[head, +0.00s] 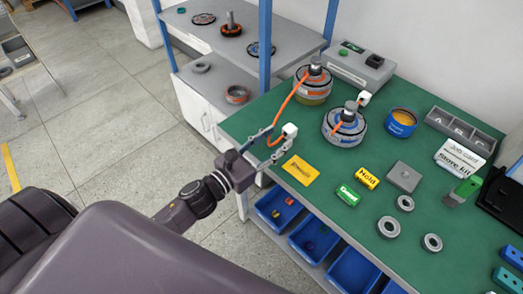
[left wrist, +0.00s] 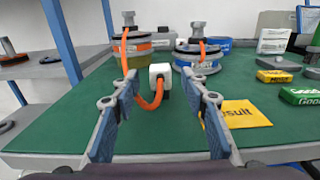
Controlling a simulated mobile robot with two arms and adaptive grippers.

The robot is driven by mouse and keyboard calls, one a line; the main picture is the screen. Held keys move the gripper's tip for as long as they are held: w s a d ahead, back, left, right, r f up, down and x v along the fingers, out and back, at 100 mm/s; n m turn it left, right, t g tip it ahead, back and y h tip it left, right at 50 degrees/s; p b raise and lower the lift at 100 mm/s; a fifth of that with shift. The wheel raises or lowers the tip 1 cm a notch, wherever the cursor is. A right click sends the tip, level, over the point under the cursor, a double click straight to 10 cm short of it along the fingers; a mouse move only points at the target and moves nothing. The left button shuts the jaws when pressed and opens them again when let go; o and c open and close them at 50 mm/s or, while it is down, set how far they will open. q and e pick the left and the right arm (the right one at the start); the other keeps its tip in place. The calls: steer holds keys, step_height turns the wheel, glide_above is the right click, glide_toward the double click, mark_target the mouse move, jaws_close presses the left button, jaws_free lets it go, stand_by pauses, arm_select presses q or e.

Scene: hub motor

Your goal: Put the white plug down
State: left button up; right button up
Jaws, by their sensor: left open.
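The white plug (head: 289,130) is at the left front part of the green bench top, on the end of an orange cable (head: 285,105) from the rear hub motor (head: 313,84). My left gripper (head: 268,145) is open at the bench's left edge, just in front of the plug. In the left wrist view the plug (left wrist: 160,74) shows beyond and between the spread fingers (left wrist: 160,112), with nothing gripped. A second white plug (head: 364,98) is by the nearer hub motor (head: 344,124). My right gripper is not in view.
A yellow card (head: 300,170) lies right of my left gripper, with green (head: 347,196) and yellow (head: 367,178) blocks beyond it. Blue bins (head: 279,208) sit below the bench edge. A grey shelf unit (head: 213,75) stands at the left. Bare green top (head: 245,120) lies left of the cable.

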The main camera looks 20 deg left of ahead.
arm_select(q)
steer(key=b+v, duration=0.1)
steer(key=v, duration=0.5)
stand_by(0.4)
